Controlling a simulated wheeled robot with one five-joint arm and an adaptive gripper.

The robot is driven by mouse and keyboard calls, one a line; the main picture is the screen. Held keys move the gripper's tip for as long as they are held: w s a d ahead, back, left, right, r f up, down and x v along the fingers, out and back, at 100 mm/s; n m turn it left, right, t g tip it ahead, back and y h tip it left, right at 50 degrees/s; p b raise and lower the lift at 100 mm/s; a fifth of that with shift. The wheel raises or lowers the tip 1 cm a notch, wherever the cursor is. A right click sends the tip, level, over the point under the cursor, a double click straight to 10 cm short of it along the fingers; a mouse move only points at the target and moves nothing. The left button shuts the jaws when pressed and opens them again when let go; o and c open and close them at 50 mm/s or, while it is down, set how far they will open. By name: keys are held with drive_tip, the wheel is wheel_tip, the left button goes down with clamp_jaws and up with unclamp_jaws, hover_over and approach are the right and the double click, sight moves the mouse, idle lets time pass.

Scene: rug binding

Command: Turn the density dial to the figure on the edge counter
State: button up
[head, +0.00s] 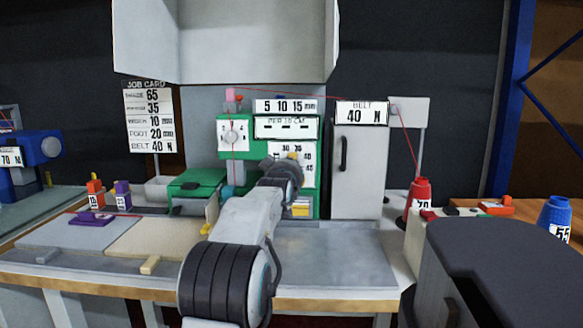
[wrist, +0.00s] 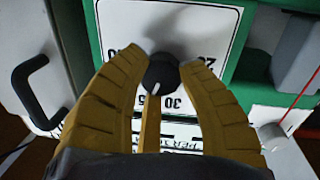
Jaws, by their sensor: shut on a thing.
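In the wrist view my gripper (wrist: 164,66) has its yellow fingers on either side of a black round knob (wrist: 160,76), the density dial, and is shut on it. The knob has a white pointer mark, which points down-left in this upside-down view, toward the printed 35. Its white plate (wrist: 190,32) carries figures including 30; the fingers hide some. In the head view this plate (head: 307,165) is on the green machine (head: 222,165), and my wrist hides the knob. Above it is a white panel (head: 286,128) that seems to read "PER 10 CM"; I cannot make out a counter figure.
A second dial (head: 232,136) is on the machine's left. A grey cabinet (head: 359,172) with a black handle stands close at its right. A job card (head: 149,118) hangs on the wall. A red cone (head: 420,192) stands at right. The grey table front (head: 340,262) is clear.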

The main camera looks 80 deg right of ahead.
drive_tip(key=shift+f, duration=0.15)
drive_tip(key=o, duration=0.9)
drive_tip(key=shift+w+d, duration=0.1)
drive_tip(key=shift+w, duration=0.05)
drive_tip(key=o, duration=0.3)
drive_tip(key=shift+a+r, duration=0.15)
drive_tip(key=shift+a, duration=1.85)
drive_tip(key=shift+a+r, duration=0.15)
drive_tip(key=shift+a, duration=1.9)
drive_tip(key=shift+a+r, duration=0.15)
drive_tip(key=shift+a, duration=1.85)
drive_tip(key=shift+o, duration=0.2)
